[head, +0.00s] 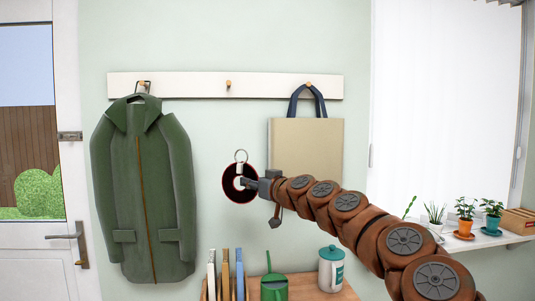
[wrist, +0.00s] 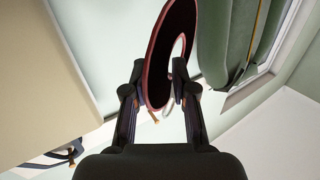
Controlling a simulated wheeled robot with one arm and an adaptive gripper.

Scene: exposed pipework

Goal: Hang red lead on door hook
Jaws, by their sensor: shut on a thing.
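The red lead (head: 230,180) is a flat coil, dark on its face with a red rim, a pale open centre and a metal ring (head: 241,155) on top. My gripper (head: 257,185) is shut on its right side and holds it upright in the air, below the middle peg. In the wrist view the lead (wrist: 168,40) stands between the fingers of my gripper (wrist: 158,78). A white hook rail (head: 185,86) on the wall has a bare middle peg (head: 229,84). That peg also shows in the wrist view (wrist: 154,117).
A green coat (head: 150,190) hangs on the left peg and a beige bag (head: 305,147) on the right one. Below stand books (head: 226,272), a green watering can (head: 273,287) and a canister (head: 331,268). A door (head: 70,180) is at left.

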